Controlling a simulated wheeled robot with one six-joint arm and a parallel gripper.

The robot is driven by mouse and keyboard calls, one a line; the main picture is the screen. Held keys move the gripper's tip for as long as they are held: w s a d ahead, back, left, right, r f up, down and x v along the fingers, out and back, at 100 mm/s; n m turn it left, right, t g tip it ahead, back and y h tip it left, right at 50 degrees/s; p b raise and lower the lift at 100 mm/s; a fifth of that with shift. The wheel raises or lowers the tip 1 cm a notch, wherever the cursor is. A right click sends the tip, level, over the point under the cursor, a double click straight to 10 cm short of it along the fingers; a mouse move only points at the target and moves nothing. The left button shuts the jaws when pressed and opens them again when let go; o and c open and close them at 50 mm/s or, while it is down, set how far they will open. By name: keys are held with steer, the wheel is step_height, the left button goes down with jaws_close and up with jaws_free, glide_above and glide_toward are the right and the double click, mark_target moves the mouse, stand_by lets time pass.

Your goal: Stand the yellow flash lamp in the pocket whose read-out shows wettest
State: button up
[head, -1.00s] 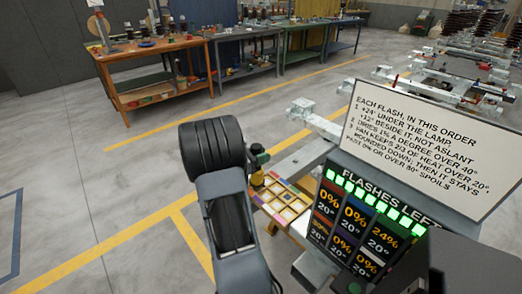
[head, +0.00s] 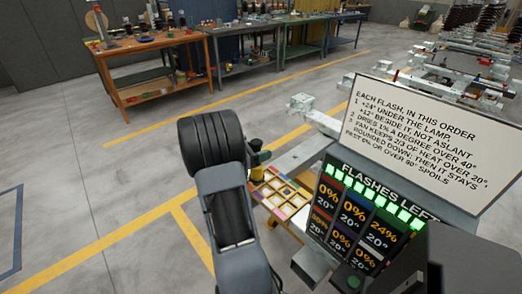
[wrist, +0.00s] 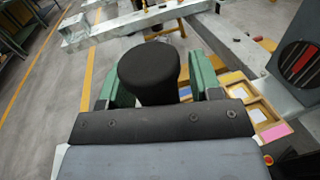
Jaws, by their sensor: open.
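The yellow flash lamp (head: 256,173), with a dark top, stands at the left edge of the pocket tray (head: 296,208). My gripper (head: 259,157) is open over it. In the wrist view its green fingers (wrist: 160,82) stand either side of a round black top (wrist: 150,68), probably the lamp's; the lower part is hidden. The tray has several pale pockets in coloured frames, partly hidden by my arm. The read-out panel (head: 352,212) shows 24% at top right and 0% in most other cells. The lower left cell is hard to read, perhaps 30%. Visible temperatures read 20°.
A white rules board (head: 420,140) stands above the panel, with a row of lit green flash lights below. Metal beams lie behind the tray. Open floor lies left.

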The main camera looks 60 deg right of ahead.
steer(key=v, duration=1.2)
steer(key=s+a+m+t+y, duration=0.1)
steer(key=a+m+t+y, duration=0.4)
steer(key=a, duration=1)
steer(key=s+a+m+t+y, duration=0.1)
steer(key=a+m+t+y, duration=0.5)
steer(key=a+y, duration=0.4)
steer(key=shift+s+a+m+t, duration=0.35)
steer(key=shift+a+t, duration=0.55)
steer(key=shift+a, duration=1.7)
steer(key=shift+f, duration=0.1)
